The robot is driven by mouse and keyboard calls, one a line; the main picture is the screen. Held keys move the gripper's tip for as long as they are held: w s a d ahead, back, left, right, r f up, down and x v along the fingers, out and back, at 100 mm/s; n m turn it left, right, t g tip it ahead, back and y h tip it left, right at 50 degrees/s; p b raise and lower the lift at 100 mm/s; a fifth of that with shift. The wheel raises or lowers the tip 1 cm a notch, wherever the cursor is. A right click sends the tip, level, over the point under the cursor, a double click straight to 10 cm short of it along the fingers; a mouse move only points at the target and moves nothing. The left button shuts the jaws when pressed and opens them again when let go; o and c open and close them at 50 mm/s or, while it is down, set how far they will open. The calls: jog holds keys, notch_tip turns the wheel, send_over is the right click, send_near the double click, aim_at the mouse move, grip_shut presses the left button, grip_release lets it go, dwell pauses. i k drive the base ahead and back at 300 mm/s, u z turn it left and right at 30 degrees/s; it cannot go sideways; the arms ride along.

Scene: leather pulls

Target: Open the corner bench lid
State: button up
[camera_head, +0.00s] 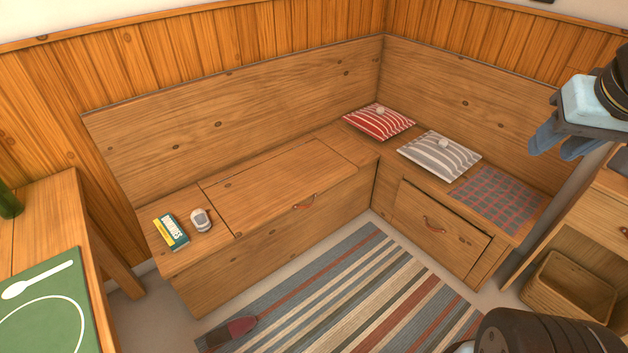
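The corner bench lid (275,185) is a wooden panel set in the seat of the left bench section. It lies flat and closed, level with the seat around it. A brown leather pull (304,202) sits at its front edge.
A striped rug (340,290) covers the floor. A table (60,215) stands left.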

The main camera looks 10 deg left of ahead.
aim_at(246, 201)
jog(key=z, duration=0.15)
jog(key=i, duration=0.9)
jog(key=u, duration=2.65)
jog(key=i, duration=0.45)
jog(key=z, duration=2.4)
